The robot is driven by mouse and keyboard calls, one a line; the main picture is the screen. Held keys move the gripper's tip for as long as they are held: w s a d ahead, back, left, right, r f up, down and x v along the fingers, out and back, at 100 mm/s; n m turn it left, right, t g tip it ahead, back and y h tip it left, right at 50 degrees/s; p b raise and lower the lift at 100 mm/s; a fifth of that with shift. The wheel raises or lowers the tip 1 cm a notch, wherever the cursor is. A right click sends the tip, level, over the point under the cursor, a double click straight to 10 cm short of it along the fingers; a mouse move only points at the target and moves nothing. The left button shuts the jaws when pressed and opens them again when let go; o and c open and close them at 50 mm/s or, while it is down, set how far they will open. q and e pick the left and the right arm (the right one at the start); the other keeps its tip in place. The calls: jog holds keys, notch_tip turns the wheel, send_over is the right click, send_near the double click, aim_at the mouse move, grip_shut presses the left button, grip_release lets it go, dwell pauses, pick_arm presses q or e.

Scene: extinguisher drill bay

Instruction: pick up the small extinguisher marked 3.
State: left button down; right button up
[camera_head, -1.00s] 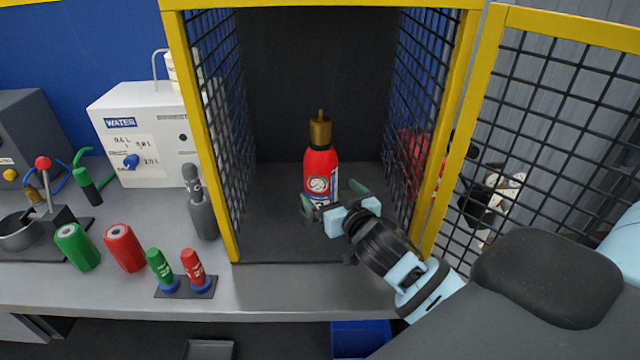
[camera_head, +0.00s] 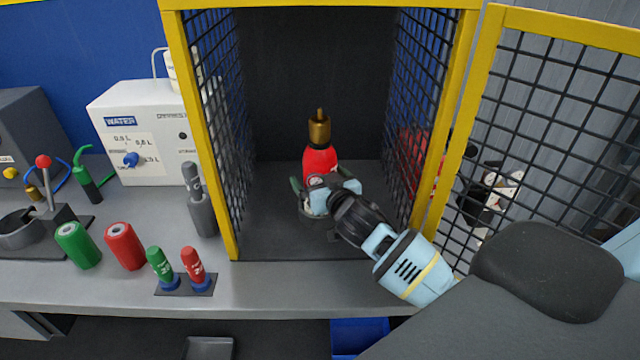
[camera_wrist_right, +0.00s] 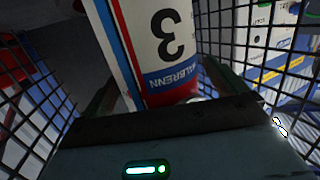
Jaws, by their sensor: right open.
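The small extinguisher (camera_head: 319,162) stands upright inside the yellow-framed mesh cage. It has a red body and a brass-coloured top. In the right wrist view its label (camera_wrist_right: 162,45) shows a 3, upside down. My right gripper (camera_head: 315,186) is at the extinguisher's lower body, with one finger on each side of it. It is open; in the right wrist view the body stands between the green fingers, and I cannot tell whether they touch it. The gripper hides part of the label in the head view. My left gripper is not in view.
The cage's left mesh wall (camera_head: 213,120) and right mesh wall (camera_head: 415,110) stand close on both sides. The mesh door (camera_head: 560,130) is swung open at the right. Red and green cylinders (camera_head: 124,246) and a white water box (camera_head: 135,130) stand on the bench at the left.

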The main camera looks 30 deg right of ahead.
jog(key=c, duration=2)
jog(key=shift+r, duration=0.35)
grip_shut()
